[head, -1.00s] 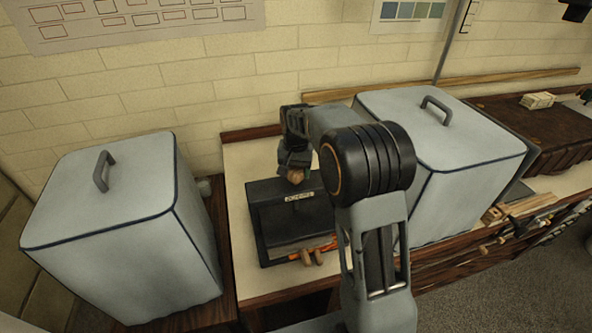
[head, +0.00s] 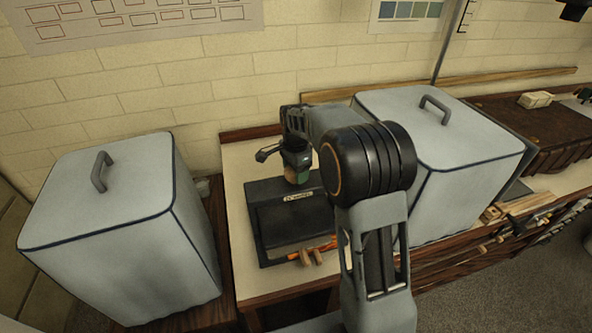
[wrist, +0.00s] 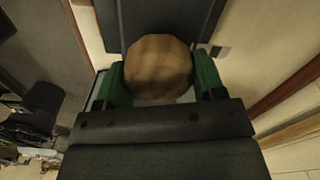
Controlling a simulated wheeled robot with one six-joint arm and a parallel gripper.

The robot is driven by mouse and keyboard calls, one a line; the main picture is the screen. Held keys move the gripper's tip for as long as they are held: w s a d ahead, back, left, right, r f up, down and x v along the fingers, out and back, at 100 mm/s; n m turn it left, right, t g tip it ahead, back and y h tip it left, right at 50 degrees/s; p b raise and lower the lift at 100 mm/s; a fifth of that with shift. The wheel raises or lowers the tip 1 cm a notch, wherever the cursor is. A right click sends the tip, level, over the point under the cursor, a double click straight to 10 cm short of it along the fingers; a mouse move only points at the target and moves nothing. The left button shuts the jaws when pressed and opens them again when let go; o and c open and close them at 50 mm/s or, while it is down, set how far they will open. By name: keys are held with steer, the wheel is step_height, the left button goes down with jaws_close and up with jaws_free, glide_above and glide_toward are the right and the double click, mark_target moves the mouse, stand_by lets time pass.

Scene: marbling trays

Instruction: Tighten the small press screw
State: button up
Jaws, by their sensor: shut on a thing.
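The small press (head: 270,218) is a dark box-like body with a pale label (head: 298,196), standing on the light worktop. Its screw has a round brown wooden knob (wrist: 158,66), which fills the middle of the wrist view. My gripper (head: 297,175) is above the back of the press, pointing down. Its two green-padded fingers are shut on the knob, one on each side, as the wrist view shows (wrist: 159,82). The screw's shaft below the knob is hidden.
Large pale covered boxes with grey handles stand to the left (head: 110,215) and right (head: 450,135) of the press. An orange-and-wood tool (head: 312,250) lies at the front of the press. A brick wall (head: 230,90) is behind. Some worktop (head: 235,170) beside the press is bare.

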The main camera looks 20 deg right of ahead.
steer(key=shift+r+m, duration=0.1)
steer(key=shift+m, duration=0.5)
steer(key=o, duration=0.9)
steer(key=shift+o, duration=0.2)
step_height(320, 180, up, 14)
steer(key=shift+b, duration=0.3)
